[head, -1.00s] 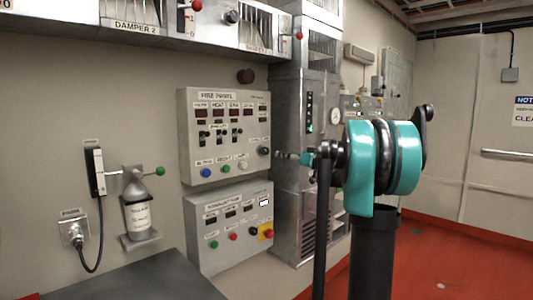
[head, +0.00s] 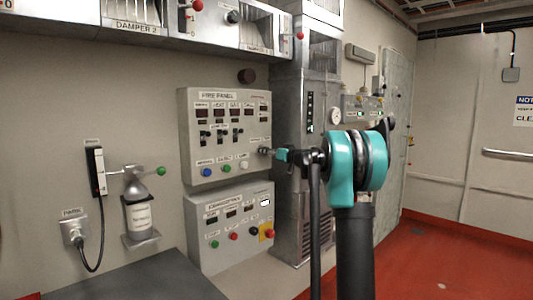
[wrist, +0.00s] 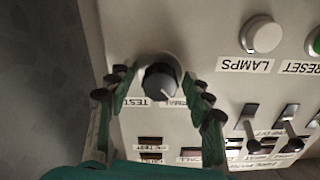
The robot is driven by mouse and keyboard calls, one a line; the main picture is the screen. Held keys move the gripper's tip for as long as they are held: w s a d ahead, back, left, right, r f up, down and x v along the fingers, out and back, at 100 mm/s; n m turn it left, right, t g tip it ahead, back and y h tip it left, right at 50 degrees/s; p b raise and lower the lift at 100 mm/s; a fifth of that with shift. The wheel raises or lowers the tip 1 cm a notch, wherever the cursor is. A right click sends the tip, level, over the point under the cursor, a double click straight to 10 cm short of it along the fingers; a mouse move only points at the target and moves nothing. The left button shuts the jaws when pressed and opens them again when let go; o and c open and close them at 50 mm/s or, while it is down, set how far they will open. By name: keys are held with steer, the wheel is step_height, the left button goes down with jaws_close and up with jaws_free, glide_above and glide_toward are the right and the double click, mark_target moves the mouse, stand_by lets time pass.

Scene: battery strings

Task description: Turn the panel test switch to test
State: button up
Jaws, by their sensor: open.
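The fire panel (head: 226,100) is a grey box on the wall in the head view. Its test switch is a dark round knob with a pale pointer line, seen between my fingers in the wrist view (wrist: 160,82). Labels beside it read TEST and, partly covered, what looks like NORMAL; the wrist picture is upside down. My gripper (wrist: 159,95) is open, with one finger on each side of the knob and visible gaps to it. In the head view my gripper (head: 277,154) is at the panel's right edge and hides little of it.
The lamps button (wrist: 264,36) and reset button (wrist: 315,42) are beside the knob, with toggle switches (wrist: 250,130) nearby. A second panel (head: 230,230) is below the fire panel. A metal cabinet (head: 300,120) stands close on the right.

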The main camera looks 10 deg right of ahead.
steer(key=c, duration=1.2)
steer(key=shift+o, duration=0.2)
steer(key=shift+m, duration=0.3)
steer(key=m, duration=0.3)
steer(key=shift+m, duration=0.3)
steer(key=m, duration=0.4)
steer(key=shift+m, duration=0.3)
steer(key=m, duration=0.9)
